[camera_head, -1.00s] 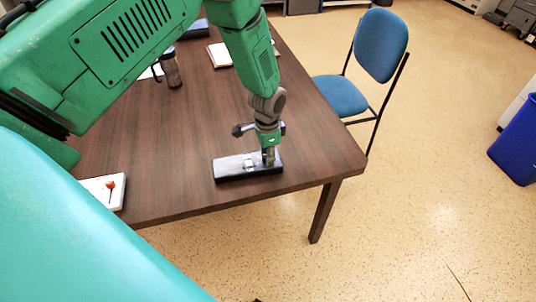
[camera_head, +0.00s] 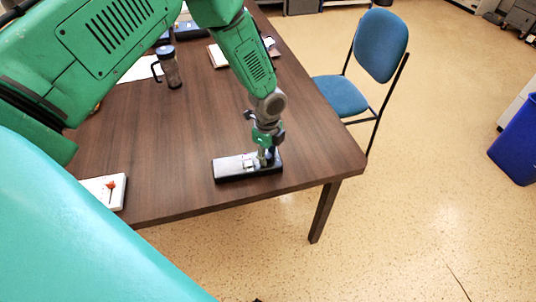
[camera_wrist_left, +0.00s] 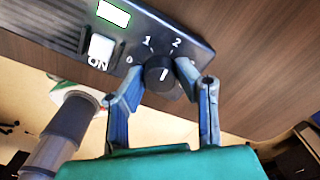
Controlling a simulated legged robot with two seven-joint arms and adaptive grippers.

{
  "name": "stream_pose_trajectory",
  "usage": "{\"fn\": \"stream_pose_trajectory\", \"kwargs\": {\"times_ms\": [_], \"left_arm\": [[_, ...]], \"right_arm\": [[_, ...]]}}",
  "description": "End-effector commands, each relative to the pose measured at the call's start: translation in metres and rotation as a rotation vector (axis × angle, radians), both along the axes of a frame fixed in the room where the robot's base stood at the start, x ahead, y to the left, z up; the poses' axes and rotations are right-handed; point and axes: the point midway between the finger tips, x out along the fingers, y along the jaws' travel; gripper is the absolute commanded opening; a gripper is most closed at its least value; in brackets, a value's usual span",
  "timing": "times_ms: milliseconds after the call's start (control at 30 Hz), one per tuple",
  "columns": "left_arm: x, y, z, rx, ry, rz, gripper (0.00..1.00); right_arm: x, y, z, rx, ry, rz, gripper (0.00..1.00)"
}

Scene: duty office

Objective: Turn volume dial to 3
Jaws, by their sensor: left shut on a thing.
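The black device (camera_head: 232,169) with the dial lies near the front right corner of the brown table. In the left wrist view its panel (camera_wrist_left: 185,27) shows a white ON switch (camera_wrist_left: 100,50), a lit green display (camera_wrist_left: 113,13) and the marks 1 and 2 around the round black volume dial (camera_wrist_left: 158,74). The dial's white line points up, roughly between 1 and 2. No 3 mark shows; the right finger covers part of that side. My left gripper (camera_head: 266,158) reaches down at the device's right end, its two fingers shut on the dial's sides. My right gripper is out of view.
A white board with an orange-red piece (camera_head: 110,186) lies at the table's front left. A blue chair (camera_head: 342,95) is beside the table's right edge. The table middle (camera_head: 160,140) is clear.

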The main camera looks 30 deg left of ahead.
Motion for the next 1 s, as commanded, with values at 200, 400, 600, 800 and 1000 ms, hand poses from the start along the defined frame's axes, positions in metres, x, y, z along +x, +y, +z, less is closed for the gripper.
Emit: {"fn": "stream_pose_trajectory", "kwargs": {"times_ms": [200,400,600,800,1000], "left_arm": [[0.0005,-0.0002,0.0002,-0.002,-0.002,-0.203,0.00],[0.0003,0.0002,0.0001,-0.002,-0.001,-0.393,0.00],[0.0005,0.0002,0.0001,-0.002,-0.002,-0.581,0.00],[0.0006,-0.0001,0.0003,-0.002,-0.002,-0.749,0.00],[0.0008,0.0000,0.0004,-0.002,-0.003,-0.878,0.00]], "right_arm": [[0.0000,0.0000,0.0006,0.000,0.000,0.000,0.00],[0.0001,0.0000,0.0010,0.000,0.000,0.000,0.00],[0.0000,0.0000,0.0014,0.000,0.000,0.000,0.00],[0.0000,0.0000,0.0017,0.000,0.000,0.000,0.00],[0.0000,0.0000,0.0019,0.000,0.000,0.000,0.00]]}}
